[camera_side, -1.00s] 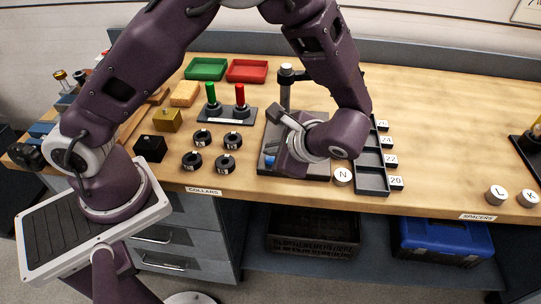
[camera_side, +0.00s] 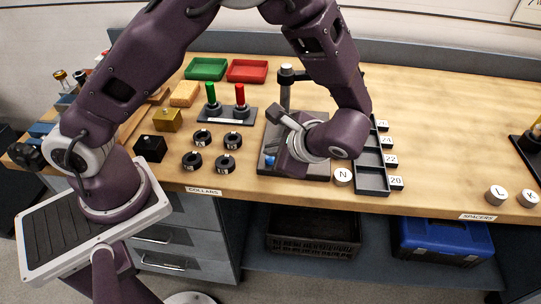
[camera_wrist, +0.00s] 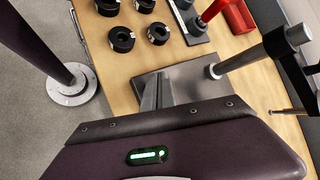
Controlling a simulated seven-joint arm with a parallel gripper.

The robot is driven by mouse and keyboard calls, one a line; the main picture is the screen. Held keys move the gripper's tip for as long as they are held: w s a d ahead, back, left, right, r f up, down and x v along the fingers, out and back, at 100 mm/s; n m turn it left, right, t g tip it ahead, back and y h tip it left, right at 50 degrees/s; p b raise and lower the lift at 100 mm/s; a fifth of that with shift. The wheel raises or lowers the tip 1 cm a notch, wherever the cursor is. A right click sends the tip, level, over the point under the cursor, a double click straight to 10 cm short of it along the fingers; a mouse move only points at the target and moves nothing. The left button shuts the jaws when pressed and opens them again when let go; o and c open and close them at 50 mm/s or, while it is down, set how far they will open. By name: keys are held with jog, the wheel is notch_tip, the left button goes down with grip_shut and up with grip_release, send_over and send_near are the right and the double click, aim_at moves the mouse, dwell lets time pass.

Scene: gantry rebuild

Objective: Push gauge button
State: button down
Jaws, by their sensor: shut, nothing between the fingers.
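The gauge has a dark upright post (camera_side: 285,92) on a flat grey base plate (camera_side: 314,125). In the wrist view its post (camera_wrist: 240,60) leans in from the right and the plate (camera_wrist: 190,84) lies under my fingers. A small blue part (camera_side: 270,161) shows at the plate's front left, beside my wrist; I cannot tell for sure whether it is the button. My gripper (camera_wrist: 158,80) is shut and empty, pointing down over the plate. In the side view my wrist hides the fingertips. Contact between the fingertips and the button cannot be seen.
Black collars (camera_side: 203,138) lie left of the gauge, with a peg stand (camera_side: 228,115) behind them. A dark slotted tray (camera_side: 372,181) and a round spacer marked N (camera_side: 343,176) stand close on the right.

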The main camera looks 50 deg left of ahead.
aim_at(271, 161)
jog(key=shift+r, duration=0.15)
notch_tip(271, 161, up, 6)
jog(key=shift+f, duration=0.2)
jog(key=shift+r, duration=0.1)
jog(key=s+a+r+n+t+h, duration=0.2)
jog(key=s+r+n+t+h, duration=0.3)
jog(key=s+r+n+h, duration=0.4)
jog(key=s+r, duration=0.3)
jog(key=s, duration=0.4)
jog(key=shift+a+r+n, duration=0.2)
jog(key=shift+r+n, duration=0.1)
jog(key=shift+r, duration=0.1)
